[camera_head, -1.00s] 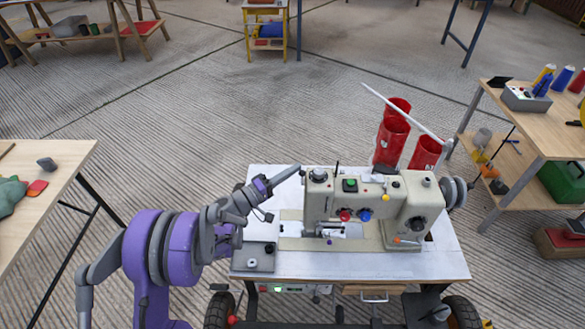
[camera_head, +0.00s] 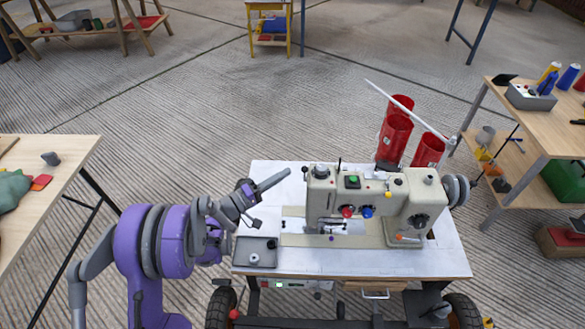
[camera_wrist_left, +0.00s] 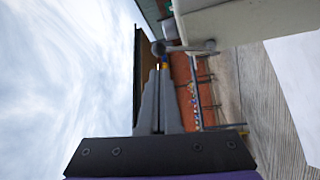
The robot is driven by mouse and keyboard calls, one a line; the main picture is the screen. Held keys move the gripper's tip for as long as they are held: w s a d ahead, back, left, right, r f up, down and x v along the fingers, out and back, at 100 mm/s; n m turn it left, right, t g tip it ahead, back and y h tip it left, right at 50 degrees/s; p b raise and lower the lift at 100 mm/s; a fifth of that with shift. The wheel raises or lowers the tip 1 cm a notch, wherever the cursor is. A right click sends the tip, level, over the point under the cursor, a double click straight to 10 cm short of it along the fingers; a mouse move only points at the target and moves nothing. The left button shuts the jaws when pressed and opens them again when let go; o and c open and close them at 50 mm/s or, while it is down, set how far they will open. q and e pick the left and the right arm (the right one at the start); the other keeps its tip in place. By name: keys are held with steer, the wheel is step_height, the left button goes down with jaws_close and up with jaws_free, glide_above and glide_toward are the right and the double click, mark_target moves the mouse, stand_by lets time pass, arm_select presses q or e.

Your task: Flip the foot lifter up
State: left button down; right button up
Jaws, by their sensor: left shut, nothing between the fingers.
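The beige sewing machine (camera_head: 322,200) stands on a white-topped stand (camera_head: 266,182). My left gripper (camera_head: 287,172) is shut and empty, just left of the machine's head end and above the white top. In the left wrist view its closed fingertips (camera_wrist_left: 160,72) lie close to a small dark lever with a round knob (camera_wrist_left: 158,48), which sticks out from the pale machine body (camera_wrist_left: 225,20). I cannot tell whether they touch, nor whether this lever is the foot lifter. In the head view the foot lifter is too small to make out. My right gripper is not in view.
A grey tray (camera_head: 252,260) lies at the stand's front left corner. A wooden table (camera_head: 65,165) is at the left and a workbench (camera_head: 550,140) at the right. The floor between is clear.

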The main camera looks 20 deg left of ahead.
arm_select(q)
steer(key=v, duration=0.6)
steer(key=shift+s, duration=0.1)
stand_by(0.3)
